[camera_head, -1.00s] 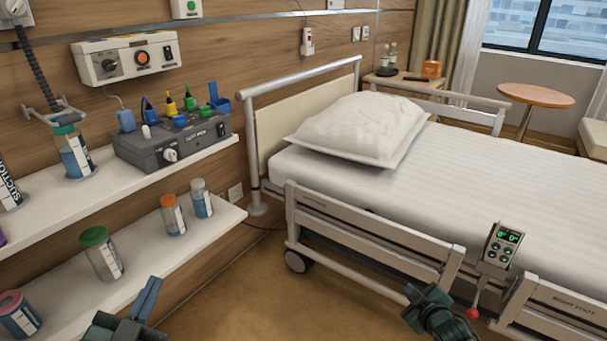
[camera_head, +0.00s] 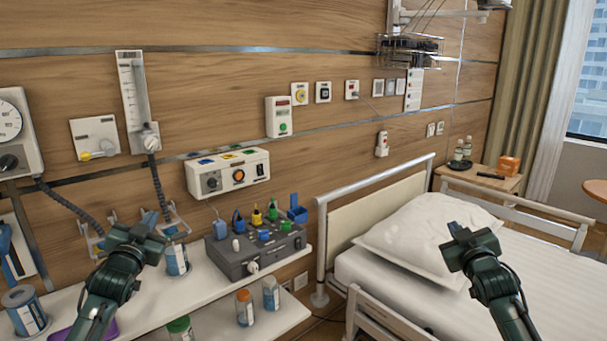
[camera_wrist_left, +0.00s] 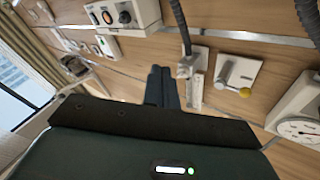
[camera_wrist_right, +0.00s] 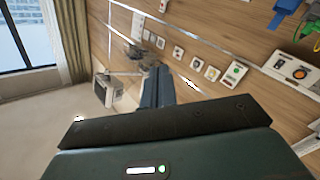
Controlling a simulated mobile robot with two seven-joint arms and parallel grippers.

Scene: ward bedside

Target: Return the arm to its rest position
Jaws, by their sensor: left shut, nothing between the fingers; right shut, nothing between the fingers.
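My left gripper (camera_head: 150,222) is raised in front of the wall shelf in the head view, its fingers pointing up and away. In the left wrist view its two fingers (camera_wrist_left: 162,88) are together with nothing between them. My right gripper (camera_head: 456,232) is raised in front of the bed's pillow in the head view. In the right wrist view its fingers (camera_wrist_right: 157,88) are together and empty. Both arms come up from the lower edge of the head view, well apart from each other.
A shelf (camera_head: 205,292) with a grey device (camera_head: 262,255) and several bottles lies beside and below my left gripper. The bed (camera_head: 395,280) with a white pillow (camera_head: 425,238) lies behind my right gripper. A wall unit (camera_head: 228,174) and hoses hang above the shelf.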

